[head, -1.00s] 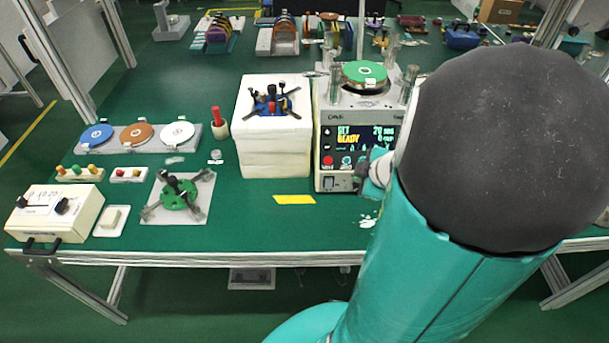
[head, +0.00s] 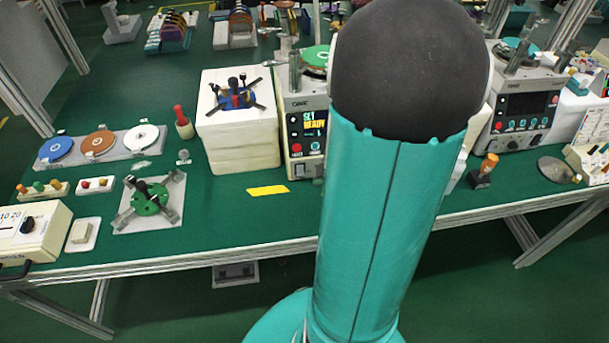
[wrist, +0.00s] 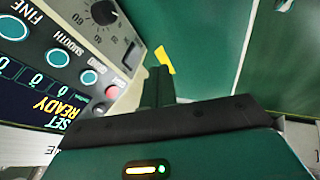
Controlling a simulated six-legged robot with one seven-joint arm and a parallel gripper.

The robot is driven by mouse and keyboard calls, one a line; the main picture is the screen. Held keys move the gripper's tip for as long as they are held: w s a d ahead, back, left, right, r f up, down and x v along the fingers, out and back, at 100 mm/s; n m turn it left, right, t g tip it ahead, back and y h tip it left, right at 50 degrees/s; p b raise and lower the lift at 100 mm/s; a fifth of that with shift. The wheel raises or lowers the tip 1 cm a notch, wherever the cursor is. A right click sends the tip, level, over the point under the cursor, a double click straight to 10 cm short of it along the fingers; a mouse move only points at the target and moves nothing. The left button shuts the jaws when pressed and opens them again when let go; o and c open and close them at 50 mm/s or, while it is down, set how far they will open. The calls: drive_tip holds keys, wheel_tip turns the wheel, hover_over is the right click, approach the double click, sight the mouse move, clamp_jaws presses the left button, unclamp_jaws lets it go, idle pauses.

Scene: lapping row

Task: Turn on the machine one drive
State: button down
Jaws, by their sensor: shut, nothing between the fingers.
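A grey-white lapping machine (head: 291,103) with a green disc on top stands right of the white block stack in the head view. My arm covers its right part. Its lit screen (head: 314,124) reads SET READY; a red button (head: 297,148) is below. In the wrist view the panel (wrist: 60,25) fills the left side, with the screen, several teal buttons, a red button (wrist: 112,92) and a dial (wrist: 104,12). A dark switch-like part (wrist: 133,55) shows near the panel's edge. My gripper (wrist: 160,74) is shut and empty, close to that part; contact is unclear. The head view hides it.
White blocks (head: 240,146) carrying a blue fixture stand left of the machine. A yellow strip (head: 267,190) lies on the green table in front. A green fixture (head: 149,203), a disc tray (head: 100,147) and a control box (head: 32,234) are further left. A second machine (head: 520,105) stands right.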

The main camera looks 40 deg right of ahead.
sight(300, 170)
drive_tip(key=x, duration=0.7)
drive_tip(key=shift+a, duration=0.15)
drive_tip(key=w+d, duration=0.2)
drive_tip(key=w, duration=0.1)
drive_tip(key=shift+f, duration=0.35)
drive_tip(key=shift+w+d, duration=0.15)
drive_tip(key=shift+w, duration=0.15)
drive_tip(key=shift+w+d+f, duration=0.1)
drive_tip(key=shift+w+d, duration=0.05)
drive_tip(key=shift+w, duration=0.1)
